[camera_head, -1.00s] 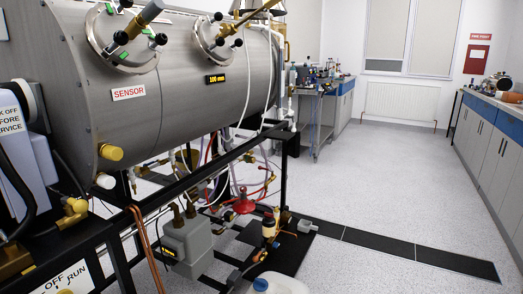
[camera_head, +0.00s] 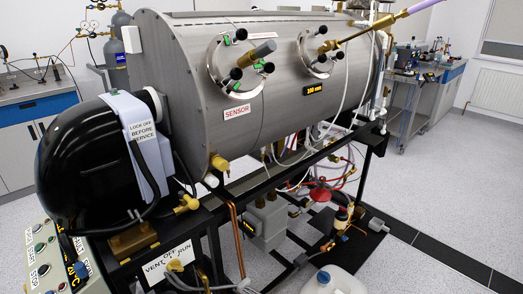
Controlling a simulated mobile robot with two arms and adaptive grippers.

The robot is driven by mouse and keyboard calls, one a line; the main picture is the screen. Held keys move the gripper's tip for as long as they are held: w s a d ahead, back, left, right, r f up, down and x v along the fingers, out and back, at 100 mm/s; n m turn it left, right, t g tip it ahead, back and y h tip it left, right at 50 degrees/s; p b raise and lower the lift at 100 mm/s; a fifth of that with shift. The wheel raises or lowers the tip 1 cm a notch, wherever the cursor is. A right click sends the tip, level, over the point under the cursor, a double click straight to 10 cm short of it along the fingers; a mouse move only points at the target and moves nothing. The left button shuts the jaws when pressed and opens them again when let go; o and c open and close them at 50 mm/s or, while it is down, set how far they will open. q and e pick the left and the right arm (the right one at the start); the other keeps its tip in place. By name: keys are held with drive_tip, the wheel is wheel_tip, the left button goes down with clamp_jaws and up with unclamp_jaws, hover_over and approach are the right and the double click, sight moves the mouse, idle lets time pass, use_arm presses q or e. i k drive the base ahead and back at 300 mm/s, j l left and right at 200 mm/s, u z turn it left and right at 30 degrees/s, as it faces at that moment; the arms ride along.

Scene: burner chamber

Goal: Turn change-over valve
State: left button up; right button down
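Neither of my grippers is in view. A white sign (camera_head: 155,268) lettered VENT, OFF and what looks like RUN is on the lower front of the frame. A small brass valve part (camera_head: 175,265) sits at the sign's lower edge. It may be the change-over valve, but no label names it so. The position of its handle is too small to tell. Another brass valve (camera_head: 187,203) is on the frame above the sign.
A large steel chamber (camera_head: 185,95) and a black burner housing (camera_head: 85,165) stand on a black frame. A control panel (camera_head: 57,250) is at lower left and a white container (camera_head: 330,283) at the bottom. Speckled floor is open at right (camera_head: 440,190).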

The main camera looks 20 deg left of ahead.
sight(174, 266)
drive_tip(key=u, duration=1.35)
